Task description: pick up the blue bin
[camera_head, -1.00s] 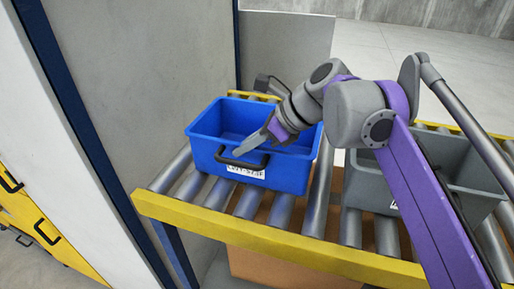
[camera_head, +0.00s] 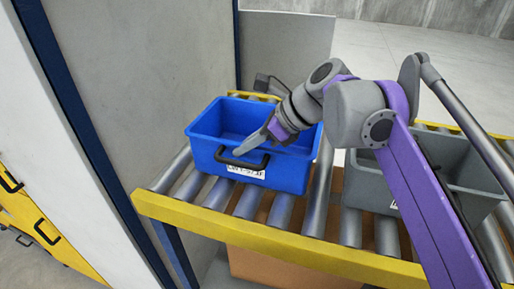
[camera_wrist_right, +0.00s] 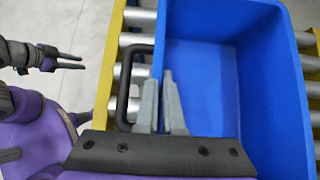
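The blue bin (camera_head: 205,152) stands on the roller conveyor, with a black handle (camera_head: 242,160) and a white label on its front. My right gripper (camera_head: 240,152) reaches over the bin's front wall near the handle. In the right wrist view my right gripper (camera_wrist_right: 160,85) has its two grey fingers close together on either side of the rim of the blue bin (camera_wrist_right: 215,65), shut on that wall. The handle shows beside the fingers (camera_wrist_right: 124,88). My left gripper (camera_wrist_right: 70,62) shows in the right wrist view, empty, its fingers apart. The left arm is not in the head view.
A grey bin (camera_head: 470,190) stands to the right on the same conveyor (camera_head: 270,240), partly behind my right arm. The conveyor has yellow side rails. A cardboard box (camera_head: 270,268) is below it. A grey panel (camera_head: 165,90) stands close on the left.

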